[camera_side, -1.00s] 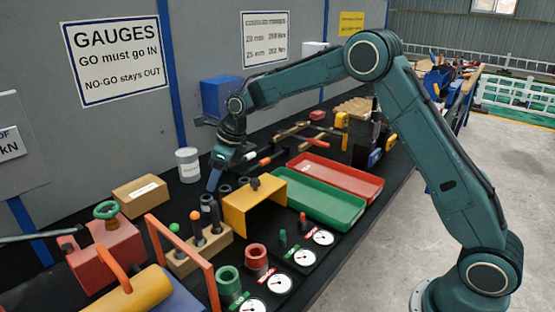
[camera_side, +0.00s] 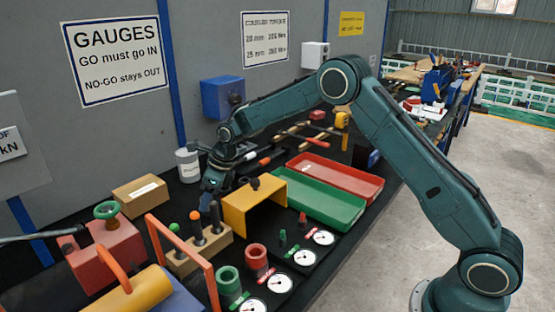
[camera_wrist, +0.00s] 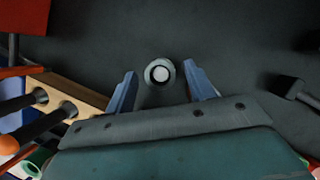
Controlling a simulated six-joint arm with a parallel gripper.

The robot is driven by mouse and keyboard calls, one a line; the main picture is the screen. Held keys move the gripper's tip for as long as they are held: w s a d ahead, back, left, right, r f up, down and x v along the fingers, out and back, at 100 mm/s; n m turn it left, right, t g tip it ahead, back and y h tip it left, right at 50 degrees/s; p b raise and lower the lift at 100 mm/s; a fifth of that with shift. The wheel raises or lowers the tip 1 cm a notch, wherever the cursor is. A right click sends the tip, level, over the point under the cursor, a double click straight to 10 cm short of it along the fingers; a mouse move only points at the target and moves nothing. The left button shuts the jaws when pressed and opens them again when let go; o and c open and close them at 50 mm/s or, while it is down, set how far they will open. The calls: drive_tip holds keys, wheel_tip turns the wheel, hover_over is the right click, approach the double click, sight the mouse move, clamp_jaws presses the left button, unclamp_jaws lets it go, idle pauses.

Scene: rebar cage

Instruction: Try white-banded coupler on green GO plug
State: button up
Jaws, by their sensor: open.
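My gripper (camera_side: 210,200) is low over the bench, behind the wooden block and left of the yellow bridge stand. In the wrist view my gripper (camera_wrist: 160,90) is open, with one blue finger on each side of a grey upright coupler (camera_wrist: 160,73). The coupler's top is a dark ring around a pale round centre, and a gap shows at each finger. Its white band cannot be made out. In the side view my gripper hides the coupler. The small green GO plug (camera_side: 282,238) stands upright beside a green label, near the front dials.
The wooden block (camera_side: 188,264) holds dark rods. A yellow bridge stand (camera_side: 255,208), green tray (camera_side: 318,203) and red tray (camera_side: 336,177) lie to the right. A small red plug (camera_side: 302,219), red ring (camera_side: 257,257) and green ring (camera_side: 229,282) are near the front.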

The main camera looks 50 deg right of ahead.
drive_tip(key=shift+x, duration=1.3)
clamp_jaws()
